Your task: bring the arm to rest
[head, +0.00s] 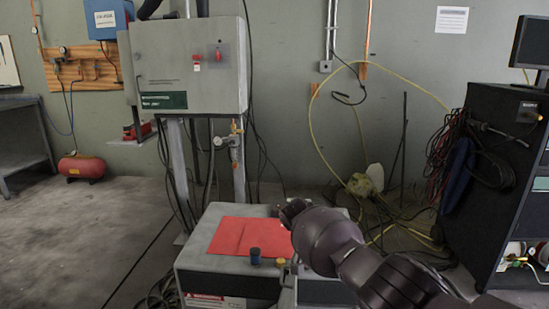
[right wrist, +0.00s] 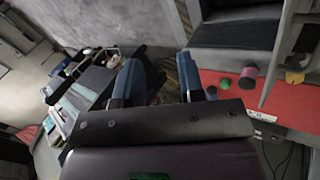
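My right arm comes in from the lower right in the head view, its gripper (head: 291,211) above the right back part of a red mat (head: 236,237). In the right wrist view the two blue-padded fingers of this gripper (right wrist: 160,78) stand apart, with nothing seen held between them. The red mat (right wrist: 290,100) shows on the right there. My left gripper is in neither view.
A blue-topped cylinder (head: 255,256) and a yellow piece (head: 281,262) are at the front of the grey box (head: 225,262). A purple-ended cylinder (right wrist: 248,77) shows by the mat.

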